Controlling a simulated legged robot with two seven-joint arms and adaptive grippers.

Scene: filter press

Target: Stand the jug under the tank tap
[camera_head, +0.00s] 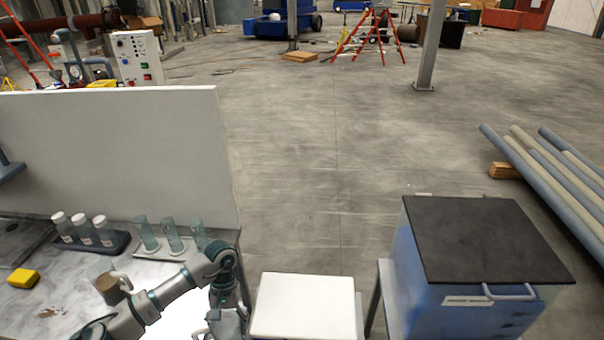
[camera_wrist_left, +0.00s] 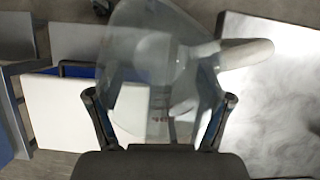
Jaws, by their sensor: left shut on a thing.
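A clear, see-through jug (camera_wrist_left: 150,60) fills the middle of the left wrist view, with its pale handle pointing right. My left gripper (camera_wrist_left: 158,115) has a finger on each side of the jug and is shut on it. In the head view my left arm bends down at the lower middle, and its gripper is mostly hidden at the bottom edge. A blue box-shaped tank (camera_head: 455,310) with a black lid stands at the lower right. No tap on it can be made out. My right gripper is not in view.
A low white-topped stand (camera_head: 303,305) is between my left arm and the tank. The bench (camera_head: 75,290) at left holds a rack of white-capped bottles (camera_head: 85,230), clear cylinders (camera_head: 172,237), a brown cup (camera_head: 112,288) and a yellow block (camera_head: 23,278). Pipes (camera_head: 550,170) lie at right.

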